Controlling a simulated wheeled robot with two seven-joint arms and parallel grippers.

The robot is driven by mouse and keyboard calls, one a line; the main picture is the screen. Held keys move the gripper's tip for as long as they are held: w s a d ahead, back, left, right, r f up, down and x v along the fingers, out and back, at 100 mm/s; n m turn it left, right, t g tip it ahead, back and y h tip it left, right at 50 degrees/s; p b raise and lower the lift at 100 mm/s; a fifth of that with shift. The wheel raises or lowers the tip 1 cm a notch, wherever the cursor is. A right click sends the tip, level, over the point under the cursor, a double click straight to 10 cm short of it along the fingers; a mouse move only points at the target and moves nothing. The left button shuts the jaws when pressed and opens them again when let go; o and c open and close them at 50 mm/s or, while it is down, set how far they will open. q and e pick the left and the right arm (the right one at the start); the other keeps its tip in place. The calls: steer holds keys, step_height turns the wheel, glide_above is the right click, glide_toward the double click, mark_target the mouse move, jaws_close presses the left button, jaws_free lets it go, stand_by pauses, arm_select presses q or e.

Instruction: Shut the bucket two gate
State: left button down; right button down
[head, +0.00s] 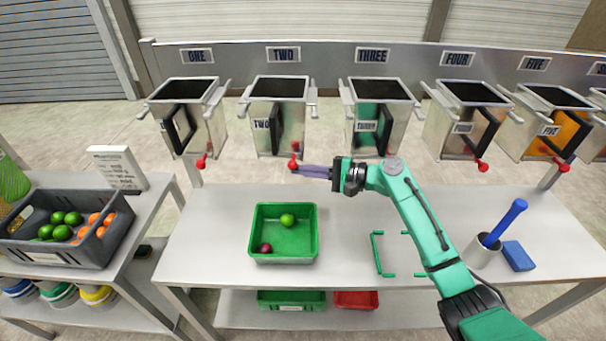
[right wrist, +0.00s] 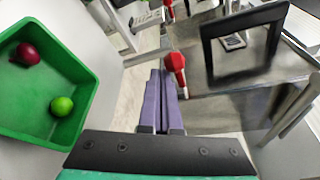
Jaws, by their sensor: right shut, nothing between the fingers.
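Bucket two (head: 290,92) is a metal hopper under the TWO sign, with a dark-framed gate side and a TWO label (head: 262,124). A red-knobbed lever (head: 294,161) hangs below it. I cannot tell how far the gate is open. My right gripper (head: 297,168) has its purple fingers shut and empty, with tips at the red knob. In the right wrist view the fingers (right wrist: 163,88) lie just left of the red knob (right wrist: 176,63); whether they touch is unclear. A black frame (right wrist: 250,18) shows beyond the knob. My left gripper is out of view.
Buckets one (head: 213,105), three (head: 395,105), four (head: 470,95) and five (head: 560,100) hang alongside, with red knobs. A green tray (head: 283,258) holding two fruits sits on the white table (head: 215,230). A grey crate (head: 100,250) stands left.

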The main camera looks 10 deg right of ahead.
steer(key=shift+r, duration=0.3)
steer(key=shift+f, duration=0.1)
stand_by(0.4)
